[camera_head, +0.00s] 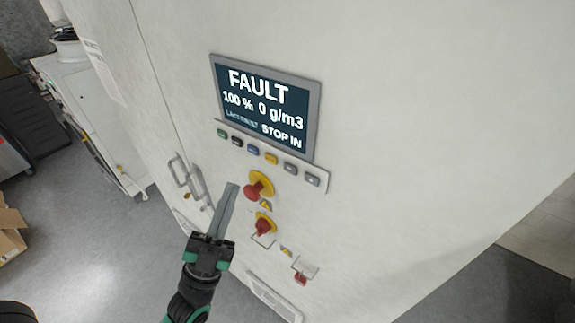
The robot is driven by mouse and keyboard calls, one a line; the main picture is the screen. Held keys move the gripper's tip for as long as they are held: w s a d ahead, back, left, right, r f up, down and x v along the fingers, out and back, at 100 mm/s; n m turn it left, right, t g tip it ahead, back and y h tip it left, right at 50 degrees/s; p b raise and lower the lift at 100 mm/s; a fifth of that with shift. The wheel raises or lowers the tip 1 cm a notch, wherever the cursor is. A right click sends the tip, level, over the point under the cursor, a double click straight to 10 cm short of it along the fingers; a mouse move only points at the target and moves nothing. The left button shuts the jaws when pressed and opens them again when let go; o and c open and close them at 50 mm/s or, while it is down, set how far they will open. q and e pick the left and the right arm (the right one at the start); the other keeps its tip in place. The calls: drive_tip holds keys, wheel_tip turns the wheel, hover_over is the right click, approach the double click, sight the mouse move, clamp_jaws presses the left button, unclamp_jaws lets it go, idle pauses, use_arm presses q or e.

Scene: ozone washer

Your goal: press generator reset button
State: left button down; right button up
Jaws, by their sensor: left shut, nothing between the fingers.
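A white generator cabinet (400,130) carries a screen (264,106) reading FAULT, 100 %, 0 g/m3 and STOP IN. Under the screen is a strip with a row of small buttons: a green one (222,133), a dark one (237,141), a blue one (253,150), a yellow one (271,158) and two grey ones (290,168). Their labels are too small to read, so I cannot tell which is reset. My left gripper (232,188) is shut and empty, its fingertips pointing up below the button row, left of the red emergency stop. My right gripper is not in view.
A red mushroom stop (254,190) on a yellow base and a red rotary switch (264,226) stick out right of my fingers. A small red switch (300,279) sits lower. Door handles (188,180) are on the left. The cabinet face right of the screen is clear.

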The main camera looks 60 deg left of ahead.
sight(271, 159)
use_arm(q)
drive_tip(key=shift+s+a+f+g, duration=0.25)
drive_tip(key=shift+a+f, duration=0.05)
drive_tip(key=shift+f, duration=0.15)
drive_tip(key=shift+s+a+f+g, duration=0.25)
drive_tip(key=shift+f, duration=0.2)
drive_tip(key=w+a, duration=0.3)
drive_tip(key=w, duration=0.5)
drive_tip(key=shift+a+y+b, duration=0.25)
drive_tip(key=shift+y+b, duration=0.05)
drive_tip(key=shift+w, duration=0.15)
idle(1.3)
drive_tip(key=shift+w+a, duration=0.2)
drive_tip(key=shift+w, duration=0.1)
